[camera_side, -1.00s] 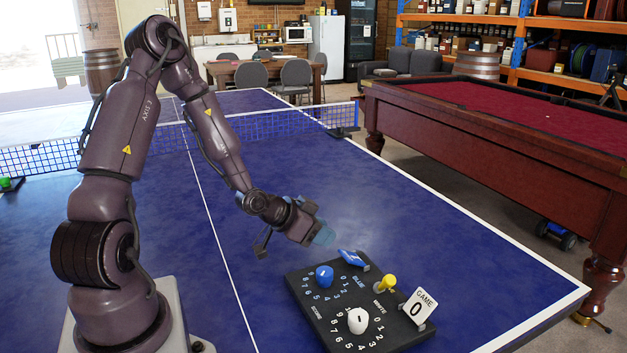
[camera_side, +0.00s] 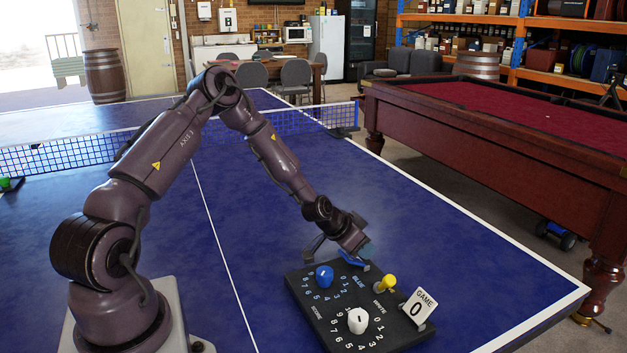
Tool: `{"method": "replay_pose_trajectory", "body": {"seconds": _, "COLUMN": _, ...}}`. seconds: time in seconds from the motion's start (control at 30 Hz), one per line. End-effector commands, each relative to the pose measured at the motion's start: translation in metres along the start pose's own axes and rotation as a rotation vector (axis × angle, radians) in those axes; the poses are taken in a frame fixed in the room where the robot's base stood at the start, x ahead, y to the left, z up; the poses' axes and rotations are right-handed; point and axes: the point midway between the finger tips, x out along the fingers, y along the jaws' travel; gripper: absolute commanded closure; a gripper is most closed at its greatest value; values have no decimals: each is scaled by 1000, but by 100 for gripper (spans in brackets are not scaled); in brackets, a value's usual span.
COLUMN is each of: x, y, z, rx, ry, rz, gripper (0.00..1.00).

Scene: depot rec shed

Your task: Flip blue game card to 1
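A black scoreboard (camera_side: 330,327) lies on the blue table. It carries a blue knob (camera_side: 324,277), a white knob (camera_side: 358,320) and a yellow lever (camera_side: 386,284). The blue game card (camera_side: 352,259) is at the board's far edge, tilted, mostly behind my gripper; its number cannot be read. The white game card (camera_side: 418,308) on the right edge stands tilted and reads "GAME 0".
The blue table-tennis table (camera_side: 445,240) is clear to the right and behind the board. A net (camera_side: 80,151) crosses the table farther back. A pool table (camera_side: 500,150) with red cloth stands to the right.

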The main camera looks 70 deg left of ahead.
Motion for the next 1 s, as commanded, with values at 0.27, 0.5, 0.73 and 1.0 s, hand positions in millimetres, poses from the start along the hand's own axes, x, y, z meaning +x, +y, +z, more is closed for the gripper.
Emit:
{"method": "replay_pose_trajectory", "body": {"seconds": 0.27, "x": 7, "y": 2, "z": -7, "rx": 7, "ry": -187, "rz": 0, "gripper": 66}}
{"method": "replay_pose_trajectory", "body": {"seconds": 0.5, "x": 13, "y": 1, "z": -11, "rx": 6, "ry": -342, "rz": 0, "gripper": 66}}
{"method": "replay_pose_trajectory", "body": {"seconds": 0.73, "x": 20, "y": 1, "z": -14, "rx": 7, "ry": -511, "rz": -3, "gripper": 66}}
{"method": "replay_pose_trajectory", "body": {"seconds": 1.0, "x": 28, "y": 0, "z": -14, "rx": 4, "ry": -696, "rz": -3, "gripper": 66}}
